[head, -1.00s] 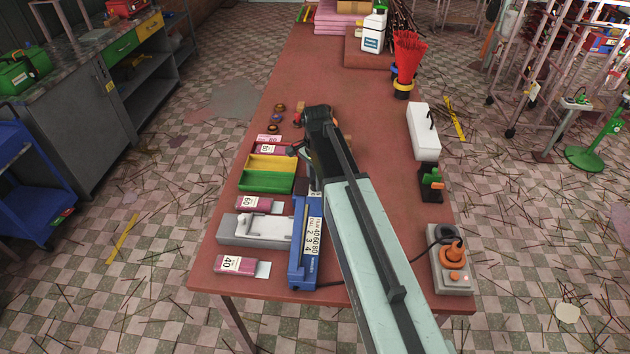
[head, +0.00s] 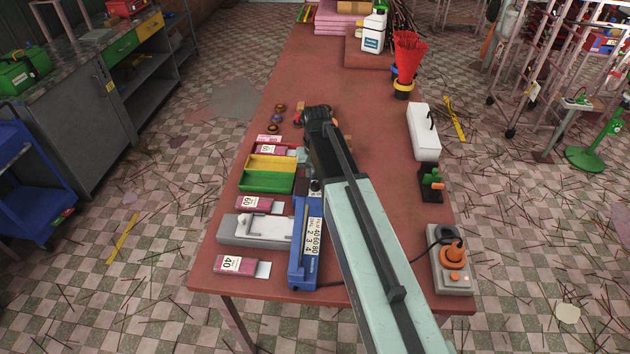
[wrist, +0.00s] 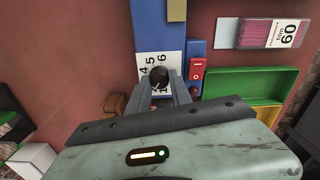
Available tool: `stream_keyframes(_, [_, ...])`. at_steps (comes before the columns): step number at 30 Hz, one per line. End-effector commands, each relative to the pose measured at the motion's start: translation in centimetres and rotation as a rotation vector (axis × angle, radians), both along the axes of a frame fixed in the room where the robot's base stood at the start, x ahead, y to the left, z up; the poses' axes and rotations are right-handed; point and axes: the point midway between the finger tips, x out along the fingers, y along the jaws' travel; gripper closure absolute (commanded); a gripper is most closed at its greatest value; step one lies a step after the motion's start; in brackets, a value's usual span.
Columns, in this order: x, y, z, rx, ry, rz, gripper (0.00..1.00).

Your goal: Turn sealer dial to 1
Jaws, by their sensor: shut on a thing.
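The sealer is a long blue device (head: 305,255) on the red-brown table, with a white label of numbers. Its far part is hidden by my arm in the head view. In the wrist view, its black round dial (wrist: 159,75) sits on a white number plate (wrist: 146,70); 4, 5, 6 and part of a 1 show. A faint light mark shows on the dial, but I cannot tell surely which number it meets. My gripper (wrist: 160,84) is shut on the dial, one grey finger on each side. A red switch (wrist: 196,72) sits beside it.
Green (head: 265,181) and yellow (head: 272,163) trays stand left of the sealer, close to my gripper. Pink packs labelled 60 (head: 257,204) and 40 (head: 240,265) lie at the left edge.

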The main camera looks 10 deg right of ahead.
Motion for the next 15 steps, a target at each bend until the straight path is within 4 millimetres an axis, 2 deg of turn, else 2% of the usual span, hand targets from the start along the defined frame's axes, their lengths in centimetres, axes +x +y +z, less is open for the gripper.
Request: stream_keyframes(15, [0.19,0.09,0.04,0.0,-0.006,0.476,1.0])
